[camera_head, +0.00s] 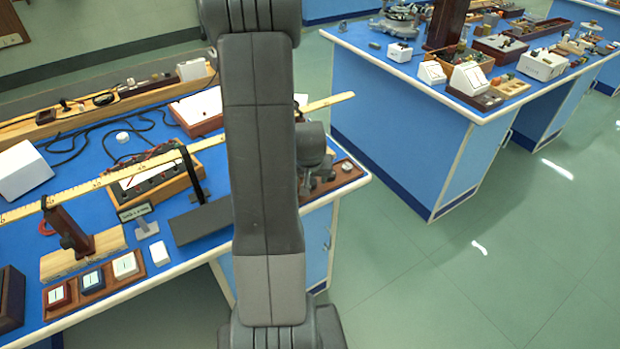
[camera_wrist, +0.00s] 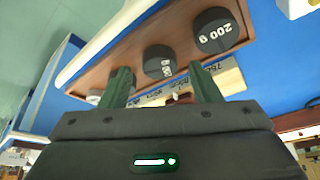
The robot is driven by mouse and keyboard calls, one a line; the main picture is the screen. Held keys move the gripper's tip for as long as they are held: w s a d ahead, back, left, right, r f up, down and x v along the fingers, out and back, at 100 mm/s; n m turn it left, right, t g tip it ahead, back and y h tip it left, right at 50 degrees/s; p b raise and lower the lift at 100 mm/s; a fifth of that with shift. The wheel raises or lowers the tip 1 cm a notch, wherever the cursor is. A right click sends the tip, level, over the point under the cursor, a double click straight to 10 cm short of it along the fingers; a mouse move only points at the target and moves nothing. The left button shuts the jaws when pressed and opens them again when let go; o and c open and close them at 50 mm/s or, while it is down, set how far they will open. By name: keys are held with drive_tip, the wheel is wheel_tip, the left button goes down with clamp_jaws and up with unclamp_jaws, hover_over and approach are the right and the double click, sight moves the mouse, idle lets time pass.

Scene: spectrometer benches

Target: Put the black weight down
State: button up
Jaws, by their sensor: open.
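In the wrist view, a black round weight (camera_wrist: 158,62) with a white marking sits on a brown wooden tray (camera_wrist: 120,55), between the fingers of my gripper (camera_wrist: 159,70). The fingers are apart, with a gap on both sides of the weight. Another dark weight (camera_wrist: 97,97) is partly hidden by the left finger. In the head view, the tray (camera_head: 345,180) is at the bench's right end, and my arm hides most of the gripper area.
A yellow ruler beam (camera_head: 90,185) runs over the blue bench, with a wooden stand (camera_head: 80,262) and a dark flat block (camera_head: 190,224) near the front. A second blue bench (camera_head: 400,120) stands at the right. The green floor between is clear.

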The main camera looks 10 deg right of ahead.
drive_tip(key=v, duration=1.1)
drive_tip(key=shift+s, duration=0.2)
